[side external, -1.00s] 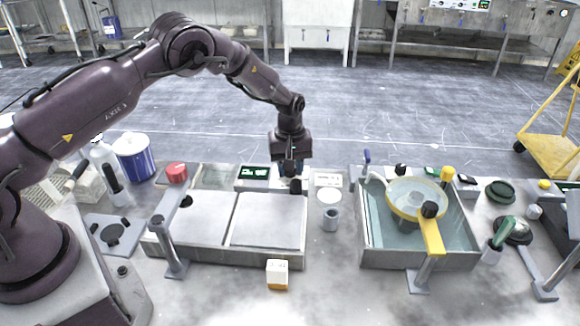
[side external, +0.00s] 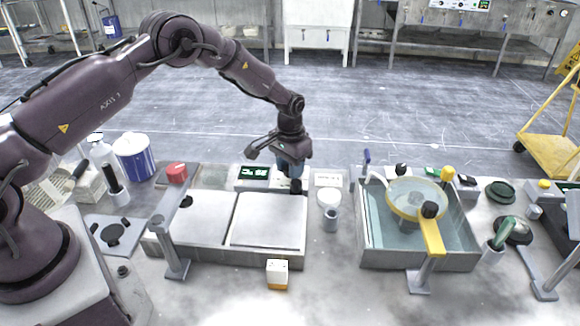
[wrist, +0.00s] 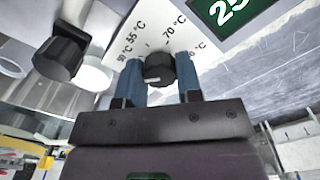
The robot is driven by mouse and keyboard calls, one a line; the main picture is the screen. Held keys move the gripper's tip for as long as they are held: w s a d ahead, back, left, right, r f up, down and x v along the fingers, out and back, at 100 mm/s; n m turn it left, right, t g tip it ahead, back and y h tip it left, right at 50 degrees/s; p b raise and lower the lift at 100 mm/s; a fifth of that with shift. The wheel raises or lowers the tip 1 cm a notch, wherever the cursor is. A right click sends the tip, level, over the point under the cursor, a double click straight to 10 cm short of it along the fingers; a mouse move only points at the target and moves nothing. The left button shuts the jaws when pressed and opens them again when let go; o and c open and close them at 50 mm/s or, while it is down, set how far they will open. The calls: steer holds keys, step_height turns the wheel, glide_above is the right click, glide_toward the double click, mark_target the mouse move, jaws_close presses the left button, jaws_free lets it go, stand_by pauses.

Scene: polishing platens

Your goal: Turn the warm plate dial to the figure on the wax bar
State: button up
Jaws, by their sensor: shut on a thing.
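The warm plate dial (wrist: 158,69) is a black knob on a white panel with printed temperatures. In the wrist view 55 °C and 70 °C are legible; other labels are partly hidden. My gripper (wrist: 160,80) has its blue fingers on both sides of the dial, shut on it. A pale mark shows on the knob; I cannot tell which figure it points to. In the side view my gripper (side external: 293,178) is down at the back edge of the warm plate (side external: 268,220). The wax bar (side external: 277,274), white and orange, stands in front; its figure is not legible.
A grey post (side external: 172,240) stands at the plate's left front.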

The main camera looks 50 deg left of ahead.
steer(key=shift+m, duration=1.9)
steer(key=o, duration=0.9)
steer(key=shift+o, duration=0.2)
steer(key=shift+r, duration=0.1)
step_height(320, 180, up, 13)
